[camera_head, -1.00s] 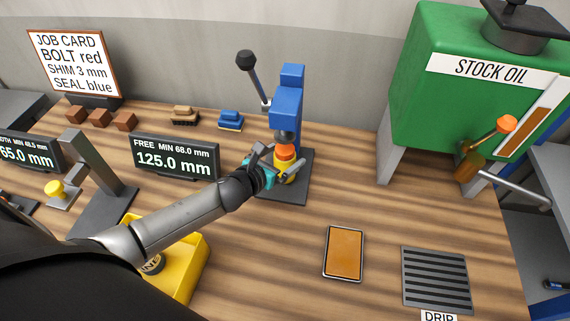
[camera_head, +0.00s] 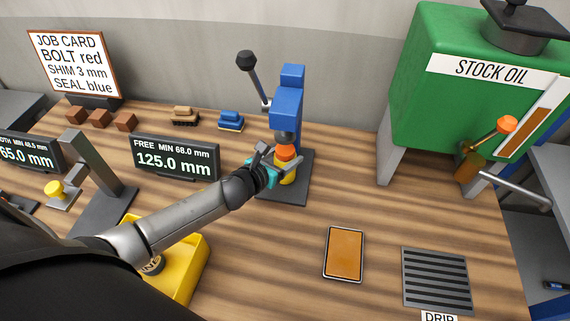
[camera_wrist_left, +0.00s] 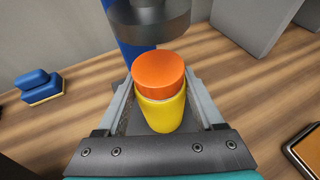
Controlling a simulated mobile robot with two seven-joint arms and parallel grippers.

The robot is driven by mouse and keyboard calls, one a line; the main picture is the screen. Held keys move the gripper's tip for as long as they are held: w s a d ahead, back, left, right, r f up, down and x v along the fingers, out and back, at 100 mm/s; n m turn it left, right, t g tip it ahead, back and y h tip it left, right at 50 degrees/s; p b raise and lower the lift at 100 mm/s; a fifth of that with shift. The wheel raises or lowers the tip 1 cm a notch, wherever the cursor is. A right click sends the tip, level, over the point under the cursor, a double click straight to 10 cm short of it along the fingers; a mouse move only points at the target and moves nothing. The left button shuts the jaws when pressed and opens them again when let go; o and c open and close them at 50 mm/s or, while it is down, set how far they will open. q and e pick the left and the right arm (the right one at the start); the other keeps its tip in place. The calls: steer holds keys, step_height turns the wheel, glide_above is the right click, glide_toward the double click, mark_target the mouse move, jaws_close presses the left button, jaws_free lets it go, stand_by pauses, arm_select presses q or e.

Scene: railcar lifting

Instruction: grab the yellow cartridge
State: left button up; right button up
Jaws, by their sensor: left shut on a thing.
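The yellow cartridge (camera_head: 287,174) with an orange top stands upright on the dark base of the blue press (camera_head: 287,105), under the press's grey ram. In the left wrist view the cartridge (camera_wrist_left: 163,112) is between the two fingers, with its orange top (camera_wrist_left: 158,72) just below the ram (camera_wrist_left: 150,18). My left gripper (camera_head: 281,167) reaches in from the left and is shut on the cartridge's yellow body. In the left wrist view, the left gripper's fingers (camera_wrist_left: 163,105) lie on both sides of it. My right gripper is not in view.
The press lever (camera_head: 253,80) rises at the press's left. A readout showing 125.0 mm (camera_head: 175,158) stands behind my left arm. A yellow bin (camera_head: 190,270) is at the front left. An orange-faced tray (camera_head: 344,253) and a drip grate (camera_head: 435,280) lie to the right. A green oil tank (camera_head: 440,110) stands at the back right.

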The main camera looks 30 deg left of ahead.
mark_target(285, 148)
arm_select(q)
jaws_close()
steer(key=shift+r, duration=0.15)
steer(key=shift+r, duration=0.55)
step_height(285, 148, up, 2)
steer(key=shift+r+p, duration=0.15)
steer(key=shift+p, duration=0.4)
steer(key=s+a+b, duration=0.2)
steer(key=s+b, duration=0.1)
steer(key=s, duration=1.4)
steer(key=shift+s+a, duration=0.25)
steer(key=shift+s, duration=0.15)
